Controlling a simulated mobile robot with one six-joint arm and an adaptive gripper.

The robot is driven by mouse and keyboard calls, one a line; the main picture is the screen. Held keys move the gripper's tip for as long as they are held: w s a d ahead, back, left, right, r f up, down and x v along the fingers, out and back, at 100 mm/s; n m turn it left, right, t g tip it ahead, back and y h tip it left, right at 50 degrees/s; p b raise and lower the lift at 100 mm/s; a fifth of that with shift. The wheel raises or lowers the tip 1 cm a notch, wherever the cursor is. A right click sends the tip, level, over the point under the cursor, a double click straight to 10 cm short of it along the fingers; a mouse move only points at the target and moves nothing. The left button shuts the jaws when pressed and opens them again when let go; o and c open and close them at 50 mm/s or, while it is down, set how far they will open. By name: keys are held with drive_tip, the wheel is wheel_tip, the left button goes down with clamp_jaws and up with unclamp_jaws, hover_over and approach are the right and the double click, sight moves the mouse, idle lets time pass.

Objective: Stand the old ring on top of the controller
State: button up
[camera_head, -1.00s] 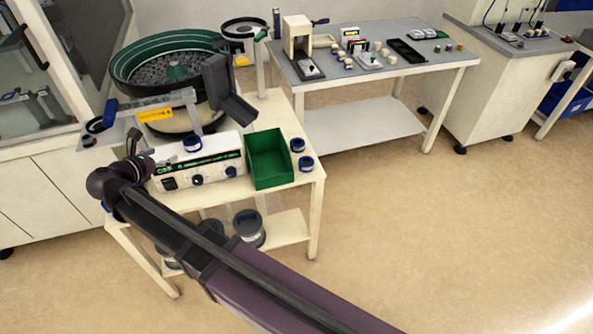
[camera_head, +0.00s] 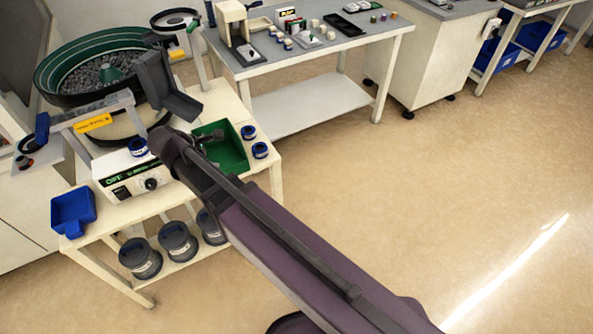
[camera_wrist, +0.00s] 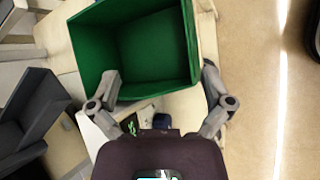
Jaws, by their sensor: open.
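The controller (camera_head: 130,178) is a white box with a green label and knobs on the cart; part of it shows in the wrist view (camera_wrist: 92,128). A blue-and-white ring (camera_head: 138,147) is on its top. Two similar rings, an upper one (camera_head: 248,132) and a lower one (camera_head: 260,150), are on the cart right of the green bin. I cannot tell which ring is the old one. My gripper (camera_wrist: 160,80) is open, with the green bin beyond its fingers. A small dark blue object (camera_wrist: 162,121) shows near my palm, partly hidden and unclear.
The green bin (camera_head: 232,158) stands right of the controller. A bowl feeder (camera_head: 70,95) with a dark chute (camera_head: 165,90) rises behind. A blue tray (camera_head: 73,208) is at the cart's left end. Several grey pots (camera_head: 140,258) sit on the lower shelf. Open floor lies right.

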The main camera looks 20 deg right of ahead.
drive_tip(key=s+d+f+m+g+y, duration=0.2)
drive_tip(key=s+d+m, duration=0.3)
drive_tip(key=d+m, duration=0.3)
drive_tip(key=s+d+f+m+g+y, duration=0.2)
drive_tip(key=d+m, duration=0.7)
drive_tip(key=d, duration=0.5)
drive_tip(key=shift+s+d+f+m+g+y, duration=0.15)
drive_tip(key=shift+s+d+m+g+y, duration=0.3)
drive_tip(key=shift+s+y, duration=0.9)
drive_tip(key=shift+s+a+h, duration=0.1)
drive_tip(key=shift+s+h, duration=0.2)
drive_tip(key=shift+h, duration=0.05)
drive_tip(key=c, duration=0.6)
